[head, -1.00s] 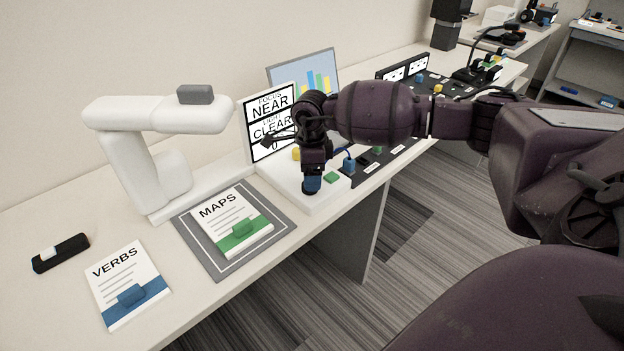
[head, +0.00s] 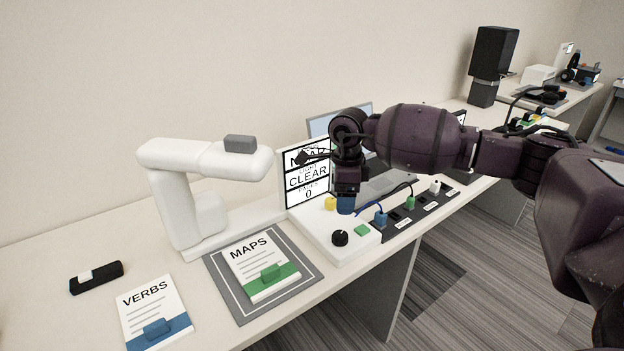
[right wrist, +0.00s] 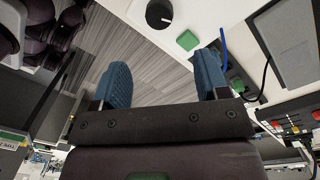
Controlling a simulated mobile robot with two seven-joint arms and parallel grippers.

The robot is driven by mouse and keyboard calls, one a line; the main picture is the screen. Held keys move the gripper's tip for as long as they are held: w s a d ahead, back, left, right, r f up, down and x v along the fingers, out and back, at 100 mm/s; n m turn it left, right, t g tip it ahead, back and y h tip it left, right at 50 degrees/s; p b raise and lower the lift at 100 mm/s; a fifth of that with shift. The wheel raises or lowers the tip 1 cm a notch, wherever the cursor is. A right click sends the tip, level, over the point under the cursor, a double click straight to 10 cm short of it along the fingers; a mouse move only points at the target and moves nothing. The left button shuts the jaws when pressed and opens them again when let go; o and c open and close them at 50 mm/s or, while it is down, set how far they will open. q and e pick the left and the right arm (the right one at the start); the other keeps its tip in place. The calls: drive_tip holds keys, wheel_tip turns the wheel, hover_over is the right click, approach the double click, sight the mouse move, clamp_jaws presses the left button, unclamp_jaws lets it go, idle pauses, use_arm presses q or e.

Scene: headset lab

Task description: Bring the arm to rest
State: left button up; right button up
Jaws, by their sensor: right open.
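My right arm comes in from the right in the head view. Its gripper (head: 346,204) points down above the white control box (head: 352,251). In the right wrist view its two blue-padded fingers (right wrist: 163,82) stand apart with nothing between them. The black knob (head: 340,238) on the box is clear of the fingers; it also shows in the right wrist view (right wrist: 159,14). A green button (head: 362,230) sits beside the knob, and a yellow button (head: 330,203) sits farther back. My left gripper is not in view.
A white stand-like device (head: 205,160) and a grey mat (head: 226,292) with the MAPS booklet (head: 255,262) are to the left. The VERBS booklet (head: 148,305) lies nearer. A screen (head: 306,178) reads CLEAR. A black socket strip (head: 412,214) with cables is right of the box.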

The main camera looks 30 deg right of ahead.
drive_tip(key=s+a+f+m+y, duration=0.1)
drive_tip(key=s+a+f+y, duration=0.1)
drive_tip(key=a, duration=0.4)
drive_tip(key=s+a+f+m+y, duration=0.2)
drive_tip(key=s+a+f+y, duration=0.1)
drive_tip(key=a, duration=0.4)
drive_tip(key=s+a+f+m+y+p, duration=0.1)
drive_tip(key=s+a+f+y, duration=0.1)
drive_tip(key=s+a+y, duration=0.2)
drive_tip(key=shift+s+a+f+y, duration=0.1)
drive_tip(key=shift+a+f+y, duration=0.1)
drive_tip(key=shift+a+y, duration=0.55)
drive_tip(key=shift+a+f+y, duration=0.2)
drive_tip(key=shift+a+y, duration=0.35)
drive_tip(key=shift+a, duration=0.35)
drive_tip(key=s+a+r+m+t+y, duration=0.1)
drive_tip(key=s+a+m+t+y, duration=0.3)
drive_tip(key=m, duration=0.4)
drive_tip(key=s+d+f+m+t+h+p, duration=0.1)
drive_tip(key=s+d+f+m+t+h, duration=0.2)
drive_tip(key=m, duration=1.4)
drive_tip(key=s+d+f+m+t+h+p, duration=0.1)
drive_tip(key=s+d+f+m+t+h, duration=0.3)
drive_tip(key=s+d+f+m+h, duration=0.6)
drive_tip(key=s+f+m+h, duration=0.1)
drive_tip(key=s+m+h, duration=0.2)
drive_tip(key=m, duration=0.4)
drive_tip(key=shift+s, duration=0.55)
